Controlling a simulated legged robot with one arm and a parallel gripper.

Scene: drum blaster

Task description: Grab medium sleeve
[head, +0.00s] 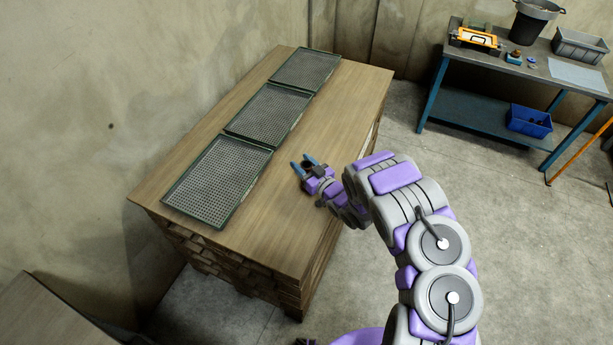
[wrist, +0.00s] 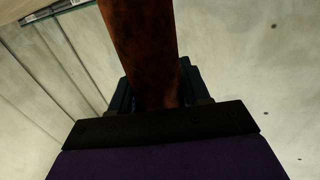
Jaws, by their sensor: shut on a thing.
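My gripper (head: 304,166) is above the right part of the wooden table, to the right of the trays. In the wrist view, its dark fingers stand on both sides of a rusty brown sleeve (wrist: 140,45), and it is shut on it. The sleeve runs from between the fingers up past the top edge of the picture, so its far end is out of view. I cannot tell its size class from this. In the head view the sleeve cannot be made out at the fingertips.
Three mesh trays, near (head: 218,180), middle (head: 268,110) and far (head: 306,70), lie in a row along the wooden table's (head: 345,110) left side and look empty. A blue-legged workbench (head: 540,75) with a bucket and bins stands at the back right. Open concrete floor lies between.

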